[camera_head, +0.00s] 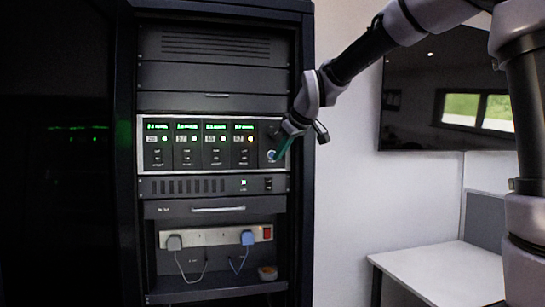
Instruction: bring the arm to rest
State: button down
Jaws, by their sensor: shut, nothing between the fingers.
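My arm reaches in from the upper right of the head view. My gripper (281,150) is shut and empty, with its greenish tip close to the round knob (271,155) at the right end of the lit panel. I cannot tell whether the tip touches the knob or panel. The panel (205,172) has several modules with green displays, small buttons and switches. It sits in a dark equipment rack (222,75).
A dark glossy rack door (60,200) stands at left. Below the panel are a drawer handle (218,209) and a power strip (215,236) with plugs and cables. A white table (445,272) and a wall screen (440,100) are at right.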

dwell(0.3)
jog(key=s+d+m+h, duration=0.1)
jog(key=s+d+m, duration=0.35)
jog(key=d, duration=0.35)
jog(key=s+d+m+h, duration=0.1)
jog(key=s+d+m, duration=0.2)
jog(key=s+d, duration=0.4)
jog(key=s+d+f+m, duration=0.3)
jog(key=s+d, duration=0.2)
jog(key=s, duration=0.1)
jog(key=s+d+f+m+h, duration=0.1)
jog(key=s+d+f+m, duration=0.3)
jog(key=s+d, duration=0.2)
jog(key=shift+s+d+g, duration=0.2)
jog(key=shift+s+g, duration=0.2)
jog(key=shift+s, duration=0.4)
jog(key=shift+m, duration=0.25)
